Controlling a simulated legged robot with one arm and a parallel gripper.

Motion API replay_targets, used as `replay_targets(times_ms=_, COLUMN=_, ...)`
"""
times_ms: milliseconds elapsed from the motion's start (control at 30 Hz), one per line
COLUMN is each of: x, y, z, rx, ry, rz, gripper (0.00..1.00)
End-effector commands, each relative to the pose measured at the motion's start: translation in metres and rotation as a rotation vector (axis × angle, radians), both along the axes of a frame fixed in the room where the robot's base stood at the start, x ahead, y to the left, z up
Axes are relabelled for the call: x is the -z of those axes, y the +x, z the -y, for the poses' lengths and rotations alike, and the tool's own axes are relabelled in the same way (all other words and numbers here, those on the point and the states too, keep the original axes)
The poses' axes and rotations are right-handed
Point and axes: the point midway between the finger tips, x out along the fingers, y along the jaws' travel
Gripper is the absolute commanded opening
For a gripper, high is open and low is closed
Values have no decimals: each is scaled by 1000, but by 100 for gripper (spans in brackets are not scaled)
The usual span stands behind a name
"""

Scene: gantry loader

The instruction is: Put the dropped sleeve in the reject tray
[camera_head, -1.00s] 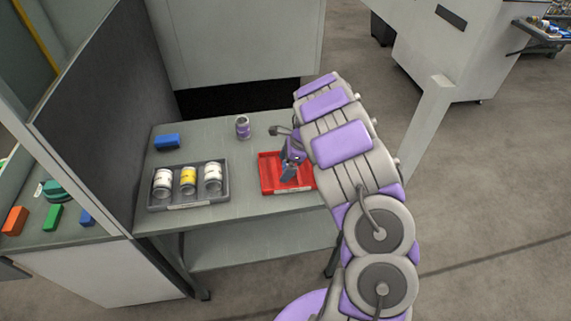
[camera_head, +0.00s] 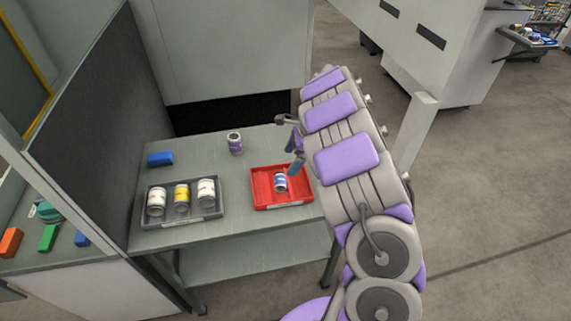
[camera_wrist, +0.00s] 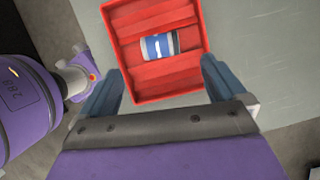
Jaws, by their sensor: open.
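The sleeve (camera_head: 280,183), a short metal cylinder with a blue and white band, lies on its side in the red reject tray (camera_head: 258,201) on the grey table. In the wrist view the sleeve (camera_wrist: 159,46) rests on the ribbed floor of the red tray (camera_wrist: 122,84), apart from the tray walls. My gripper (camera_head: 294,163) is open and empty, above the back right part of the tray. In the wrist view its two blue-grey fingers (camera_wrist: 162,83) are spread wide, with nothing between them.
A grey tray (camera_head: 183,223) with two white-banded and one yellow-banded cylinder stands left. A purple-banded cylinder (camera_head: 236,144) stands behind the red tray, and a blue block (camera_head: 160,159) lies at the back left. A dark panel (camera_head: 95,110) borders the table's left side.

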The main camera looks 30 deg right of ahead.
Motion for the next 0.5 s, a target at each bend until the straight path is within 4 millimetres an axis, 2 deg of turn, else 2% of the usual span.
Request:
replay_targets(times_ms=233, x=-11, y=-1, z=2, rx=6, ry=0, rz=3, gripper=98)
replay_targets(times_ms=333, x=-23, y=16, z=-1, rx=78, ry=-10, rz=52, gripper=98)
replay_targets(times_ms=367, x=-32, y=25, z=-2, rx=119, ry=-11, rz=80, gripper=98)
replay_targets(times_ms=467, x=-76, y=65, z=-5, rx=352, ry=2, rz=221, gripper=98)
replay_targets(times_ms=500, x=-102, y=83, z=-5, rx=474, ry=22, rz=293, gripper=98)
